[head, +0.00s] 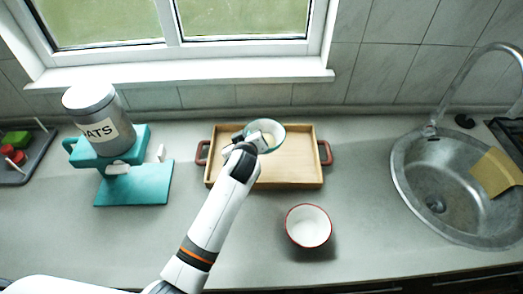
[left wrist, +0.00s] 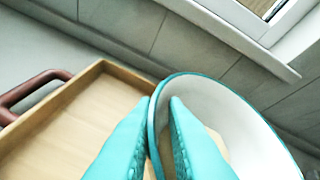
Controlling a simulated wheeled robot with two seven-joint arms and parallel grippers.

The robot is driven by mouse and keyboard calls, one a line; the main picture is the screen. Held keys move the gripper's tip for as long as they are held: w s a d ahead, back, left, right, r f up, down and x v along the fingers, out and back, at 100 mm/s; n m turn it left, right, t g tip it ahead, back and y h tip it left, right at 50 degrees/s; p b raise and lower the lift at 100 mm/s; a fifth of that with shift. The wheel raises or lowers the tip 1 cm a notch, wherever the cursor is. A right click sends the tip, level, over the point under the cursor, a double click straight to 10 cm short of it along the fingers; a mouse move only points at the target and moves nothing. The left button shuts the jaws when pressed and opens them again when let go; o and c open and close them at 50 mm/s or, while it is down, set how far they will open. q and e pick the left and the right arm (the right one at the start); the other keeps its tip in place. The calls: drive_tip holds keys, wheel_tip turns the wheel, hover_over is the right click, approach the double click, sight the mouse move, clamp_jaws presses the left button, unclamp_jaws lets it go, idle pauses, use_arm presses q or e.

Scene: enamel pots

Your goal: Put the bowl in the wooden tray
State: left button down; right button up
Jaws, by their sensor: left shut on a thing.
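A white bowl with a teal rim (head: 277,128) is over the back of the wooden tray (head: 297,184). My left gripper (head: 248,138) is shut on the bowl's wall at its left side. In the left wrist view, the teal fingers (left wrist: 160,125) pinch the wall of the bowl (left wrist: 225,110), one on each side. The bowl is tilted. The wooden tray (left wrist: 62,105) lies below and beside it. I cannot tell whether the bowl touches the tray floor. The tray has red-brown handles and holds nothing else visible. My right gripper is not in view.
A white bowl with a red rim (head: 308,227) stands on the counter in front of the tray. A jar marked "ATS" (head: 98,115) stands on a teal scale (head: 133,185) at the left. A steel sink (head: 440,205) with a sponge-coloured board (head: 495,173) is at the right.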

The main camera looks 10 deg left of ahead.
use_arm(q)
wheel_tip(320, 180, down, 4)
drive_tip(key=shift+s+a+f, duration=0.1)
drive_tip(key=shift+s, duration=0.05)
wheel_tip(320, 180, down, 5)
drive_tip(key=shift+r+p, duration=0.2)
drive_tip(key=shift+p, duration=0.15)
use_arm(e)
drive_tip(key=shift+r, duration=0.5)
use_arm(q)
drive_tip(key=shift+f+b, duration=0.3)
drive_tip(key=shift+b, duration=0.05)
drive_tip(key=c, duration=1.5)
unclamp_jaws()
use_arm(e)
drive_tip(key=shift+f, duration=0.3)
use_arm(q)
drive_tip(key=shift+o, duration=0.2)
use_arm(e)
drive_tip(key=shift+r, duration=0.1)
